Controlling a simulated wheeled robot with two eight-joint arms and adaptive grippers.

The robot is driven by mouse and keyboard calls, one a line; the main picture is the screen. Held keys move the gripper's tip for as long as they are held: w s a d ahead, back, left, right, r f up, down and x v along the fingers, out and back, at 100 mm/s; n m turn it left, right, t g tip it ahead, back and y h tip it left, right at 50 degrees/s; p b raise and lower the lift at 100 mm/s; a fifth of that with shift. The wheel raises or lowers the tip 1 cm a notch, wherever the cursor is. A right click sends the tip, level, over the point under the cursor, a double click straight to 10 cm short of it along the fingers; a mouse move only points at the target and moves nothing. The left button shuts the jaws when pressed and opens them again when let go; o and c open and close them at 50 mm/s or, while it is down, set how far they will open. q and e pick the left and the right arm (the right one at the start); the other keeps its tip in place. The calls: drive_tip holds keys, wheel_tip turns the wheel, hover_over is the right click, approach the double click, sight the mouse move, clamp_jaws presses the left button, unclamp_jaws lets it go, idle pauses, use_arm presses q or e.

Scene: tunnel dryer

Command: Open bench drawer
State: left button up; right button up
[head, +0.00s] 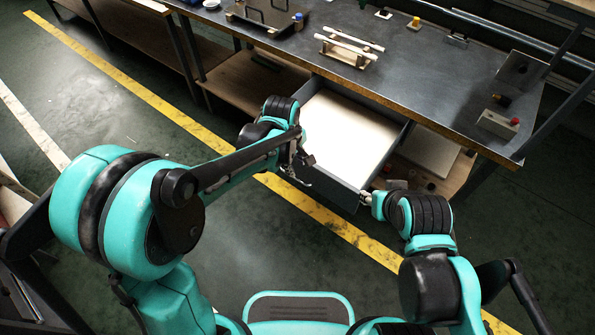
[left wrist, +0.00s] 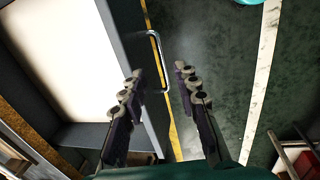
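The bench drawer (head: 335,187) is pulled well out from under the dark bench top, and its pale inside is empty. My left gripper (head: 301,171) is at the left part of the drawer front. In the left wrist view its two fingers (left wrist: 157,76) are spread apart. The drawer's metal bar handle (left wrist: 159,60) shows between and just beyond the fingertips; I see no finger closed on it. The drawer front also shows there (left wrist: 134,50). My right gripper (head: 367,198) is beside the drawer's right front corner; its fingers are too small to read.
A lower shelf (head: 425,150) lies right of the drawer. Floor with a yellow line (head: 130,86) is clear in front.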

use_arm(q)
drive_tip(key=shift+s+a+r, duration=0.1)
drive_tip(key=shift+r, duration=0.6)
drive_tip(key=shift+s+a+r, duration=0.1)
drive_tip(key=shift+r, duration=0.6)
drive_tip(key=s+a+r+m+t, duration=0.2)
drive_tip(key=s+a+r+m, duration=0.1)
drive_tip(key=s+a+m, duration=0.2)
drive_tip(key=s+a+r+m+t+y, duration=0.1)
drive_tip(key=s+a+r+m+t, duration=0.2)
drive_tip(key=s+a, duration=0.7)
drive_tip(key=r+m, duration=0.1)
drive_tip(key=m, duration=0.1)
drive_tip(key=shift+a+m, duration=0.3)
drive_tip(key=shift+a, duration=0.1)
drive_tip(key=shift+d, duration=0.1)
